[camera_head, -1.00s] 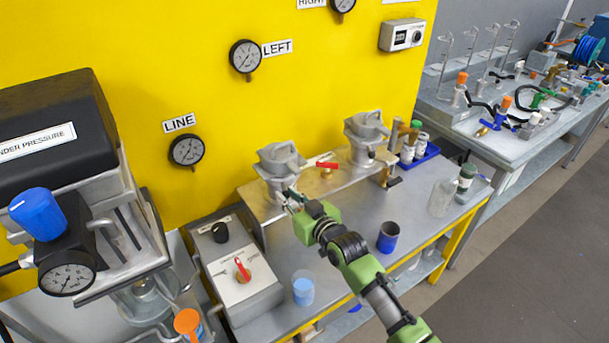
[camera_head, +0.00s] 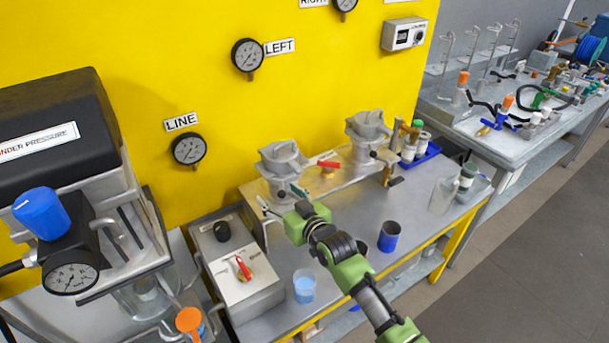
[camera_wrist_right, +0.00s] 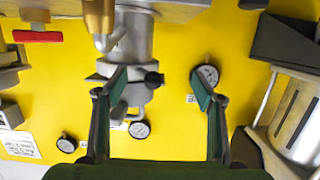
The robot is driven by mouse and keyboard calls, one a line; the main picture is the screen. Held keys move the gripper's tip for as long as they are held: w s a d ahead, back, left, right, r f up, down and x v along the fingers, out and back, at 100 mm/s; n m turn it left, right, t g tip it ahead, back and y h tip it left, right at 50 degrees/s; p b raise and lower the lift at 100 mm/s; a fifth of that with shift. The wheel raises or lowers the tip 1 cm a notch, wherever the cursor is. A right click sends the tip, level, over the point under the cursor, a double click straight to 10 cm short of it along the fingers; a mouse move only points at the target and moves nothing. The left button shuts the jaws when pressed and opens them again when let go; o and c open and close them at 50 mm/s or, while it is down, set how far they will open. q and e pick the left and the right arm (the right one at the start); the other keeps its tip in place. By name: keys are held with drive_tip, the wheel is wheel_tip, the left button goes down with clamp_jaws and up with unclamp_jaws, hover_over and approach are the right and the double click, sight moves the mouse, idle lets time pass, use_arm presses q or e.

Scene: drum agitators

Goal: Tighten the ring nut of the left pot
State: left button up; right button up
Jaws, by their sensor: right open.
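The left pot (camera_head: 283,160) is a grey metal vessel with a lidded top, upright on the raised metal shelf of the bench, in front of the yellow panel. Its ring nut cannot be made out clearly. My right gripper (camera_head: 281,198) is open and empty just in front of the pot's lower part, with its fingers spread. In the right wrist view, which appears upside down, the pot (camera_wrist_right: 135,38) lies ahead, nearer the left finger of the open gripper (camera_wrist_right: 158,84). My left gripper is in neither view.
A second pot (camera_head: 367,132) stands to the right, with a red-handled valve (camera_head: 328,165) between. A light-blue cup (camera_head: 304,286) and a dark-blue cup (camera_head: 389,236) stand on the bench near my arm.

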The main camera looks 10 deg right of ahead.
drive_tip(key=shift+s+d, duration=0.1)
drive_tip(key=shift+d, duration=0.25)
drive_tip(key=p+v, duration=0.5)
drive_tip(key=v, duration=0.2)
idle(0.7)
